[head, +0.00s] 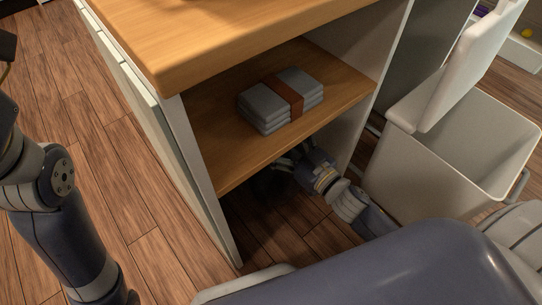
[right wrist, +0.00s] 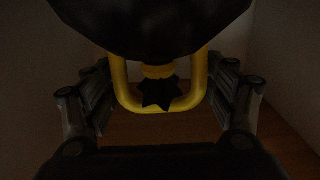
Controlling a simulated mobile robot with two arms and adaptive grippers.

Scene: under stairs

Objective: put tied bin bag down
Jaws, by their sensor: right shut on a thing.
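The tied bin bag is black with a yellow tie loop. In the right wrist view the bag (right wrist: 150,28) fills the top, and its yellow loop (right wrist: 121,92) hangs between the fingers with a dark knotted tuft in the middle. My right gripper (right wrist: 160,85) is shut on the bag by this loop. In the head view my right gripper (head: 288,163) reaches into the dark space under the wooden shelf (head: 215,150). The bag (head: 266,183) is mostly lost in shadow there; I cannot tell whether it touches the floor. My left arm shows at the left, its gripper out of frame.
Folded grey cloths (head: 262,112) with a brown band lie on the shelf, under a wooden top (head: 230,35). The cabinet's side panels flank the space. A white bin (head: 415,165) with its lid raised stands to the right. Wooden floor (head: 150,215) is clear at left.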

